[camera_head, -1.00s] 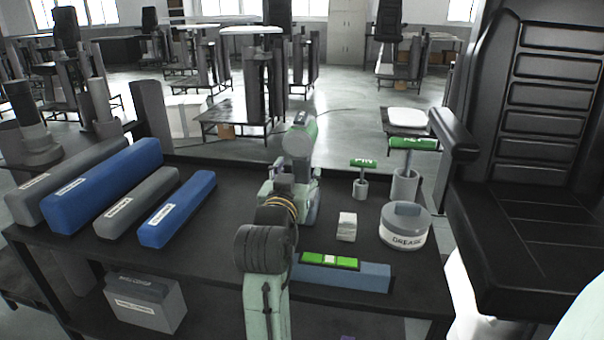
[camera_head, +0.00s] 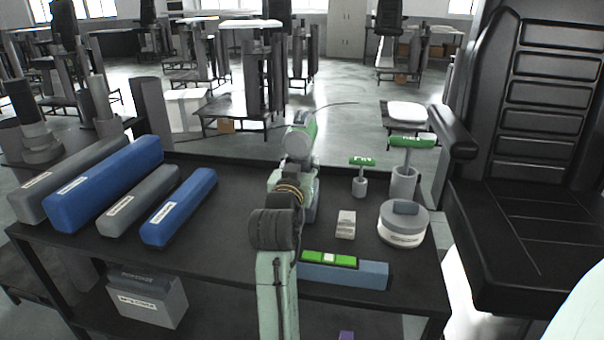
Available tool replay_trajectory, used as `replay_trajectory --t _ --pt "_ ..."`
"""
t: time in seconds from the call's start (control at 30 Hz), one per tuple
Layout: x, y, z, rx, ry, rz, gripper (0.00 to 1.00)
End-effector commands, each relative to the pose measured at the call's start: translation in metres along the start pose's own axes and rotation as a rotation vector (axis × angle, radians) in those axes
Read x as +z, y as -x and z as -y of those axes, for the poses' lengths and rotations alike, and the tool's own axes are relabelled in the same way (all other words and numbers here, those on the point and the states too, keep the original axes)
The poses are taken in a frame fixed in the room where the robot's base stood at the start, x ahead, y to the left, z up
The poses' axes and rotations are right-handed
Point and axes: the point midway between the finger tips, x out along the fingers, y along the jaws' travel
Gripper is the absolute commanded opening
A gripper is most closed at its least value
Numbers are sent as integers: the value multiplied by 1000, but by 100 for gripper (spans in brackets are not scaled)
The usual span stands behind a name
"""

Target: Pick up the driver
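I cannot make out a thing that is clearly the driver. My arm (camera_head: 276,290) reaches up the middle of the black table and covers part of its top. My gripper's fingers do not show; the arm's own links hide that end. Two green T-handled tools stand upright in grey holders at the right: a smaller one (camera_head: 361,161) and a larger one (camera_head: 411,142). Whether either is the driver I cannot tell.
Blue and grey padded bars (camera_head: 105,185) lie at the table's left. A grease tub (camera_head: 403,236), a small pale block stack (camera_head: 346,225) and a blue block with a green top (camera_head: 345,274) are right of my arm. A black chair (camera_head: 520,220) stands at the right.

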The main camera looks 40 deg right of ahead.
Motion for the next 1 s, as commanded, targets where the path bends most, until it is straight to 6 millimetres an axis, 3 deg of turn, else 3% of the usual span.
replay_trajectory --t 0.53,1.0 --pt "0 0 0 0 0 0 1" --pt "-4 1 0 0 0 -8 0"
